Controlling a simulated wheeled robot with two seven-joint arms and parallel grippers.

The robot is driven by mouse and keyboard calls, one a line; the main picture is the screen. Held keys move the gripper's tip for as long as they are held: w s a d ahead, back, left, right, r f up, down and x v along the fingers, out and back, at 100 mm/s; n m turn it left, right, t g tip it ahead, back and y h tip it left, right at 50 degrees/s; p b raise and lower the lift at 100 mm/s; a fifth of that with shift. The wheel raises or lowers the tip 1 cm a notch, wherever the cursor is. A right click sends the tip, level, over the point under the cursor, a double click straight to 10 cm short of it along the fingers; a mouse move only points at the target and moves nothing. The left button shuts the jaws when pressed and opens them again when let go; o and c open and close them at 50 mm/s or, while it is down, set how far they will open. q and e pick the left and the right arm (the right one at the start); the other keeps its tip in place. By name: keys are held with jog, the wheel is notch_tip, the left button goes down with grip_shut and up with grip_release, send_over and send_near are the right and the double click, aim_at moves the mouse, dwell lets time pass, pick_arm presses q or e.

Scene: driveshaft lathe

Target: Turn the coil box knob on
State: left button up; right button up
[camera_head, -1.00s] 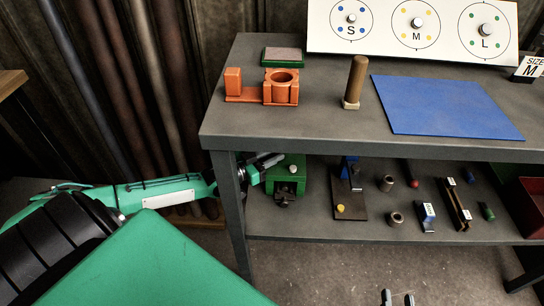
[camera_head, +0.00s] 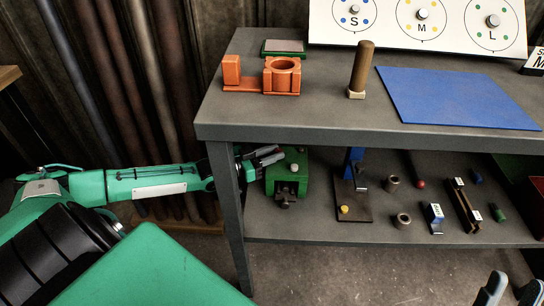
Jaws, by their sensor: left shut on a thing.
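The green box (camera_head: 287,178) on the lower shelf, at its left end, appears to be the coil box. It has a small pale button on top and a dark fitting low on its front. My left gripper (camera_head: 268,156) reaches past the table leg to the box's upper left side, its fingers pointing right. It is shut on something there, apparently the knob. The knob itself is hidden by the fingers, so its setting cannot be read. My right gripper (camera_head: 512,290) is at the bottom right, its two fingers apart and empty.
The table leg (camera_head: 226,205) stands just in front of my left wrist. A blue-posted stand (camera_head: 354,190) is right of the box. Small parts lie further right on the shelf. The tabletop above holds an orange fixture (camera_head: 281,77), a brown peg (camera_head: 361,70) and a blue mat (camera_head: 455,97).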

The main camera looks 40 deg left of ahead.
pick_arm(q)
jog(key=shift+r, duration=0.15)
jog(key=o, duration=1)
